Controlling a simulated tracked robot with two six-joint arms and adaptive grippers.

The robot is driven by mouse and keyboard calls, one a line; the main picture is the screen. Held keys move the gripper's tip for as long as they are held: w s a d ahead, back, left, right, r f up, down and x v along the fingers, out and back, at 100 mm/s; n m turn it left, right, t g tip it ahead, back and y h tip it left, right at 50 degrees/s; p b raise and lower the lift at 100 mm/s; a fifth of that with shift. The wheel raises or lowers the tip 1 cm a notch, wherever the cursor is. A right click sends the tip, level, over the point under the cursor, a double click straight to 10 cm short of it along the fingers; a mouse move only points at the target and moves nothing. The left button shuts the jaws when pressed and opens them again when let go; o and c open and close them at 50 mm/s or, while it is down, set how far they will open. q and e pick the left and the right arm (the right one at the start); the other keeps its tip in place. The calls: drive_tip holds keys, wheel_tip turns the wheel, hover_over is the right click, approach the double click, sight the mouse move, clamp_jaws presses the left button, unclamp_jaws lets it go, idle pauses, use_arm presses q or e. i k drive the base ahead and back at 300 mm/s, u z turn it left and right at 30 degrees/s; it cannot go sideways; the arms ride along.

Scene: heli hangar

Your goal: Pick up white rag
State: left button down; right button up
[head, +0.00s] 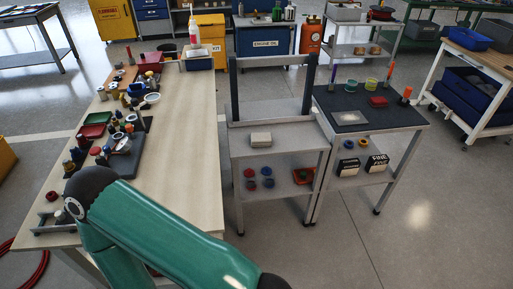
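A small off-white folded thing (260,139), which may be the white rag, lies on the top of the grey metal cart (291,133) in the middle. A flat pale rectangle (350,118) lies on the dark top of the adjoining cart (400,116); I cannot tell whether it is cloth. One of my green arm links crosses the bottom of the view, well in front of both carts. Neither of my grippers is in view.
A long wooden table (178,130) on the left carries several bottles, jars and trays along its left side. Two uprights (309,89) rise from the middle cart. A red tray (304,176) sits on its lower shelf. The floor at lower right is clear.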

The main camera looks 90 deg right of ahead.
sight(258, 139)
drive_tip(key=u, duration=0.25)
drive_tip(key=i, duration=0.2)
drive_tip(key=z, duration=1.7)
drive_tip(key=i, duration=0.25)
drive_tip(key=z, duration=2.8)
drive_tip(key=i, duration=0.1)
drive_tip(key=u, duration=2.3)
drive_tip(key=i, duration=0.2)
drive_tip(key=u, duration=2.25)
drive_tip(key=i, duration=0.2)
drive_tip(key=u, duration=1.4)
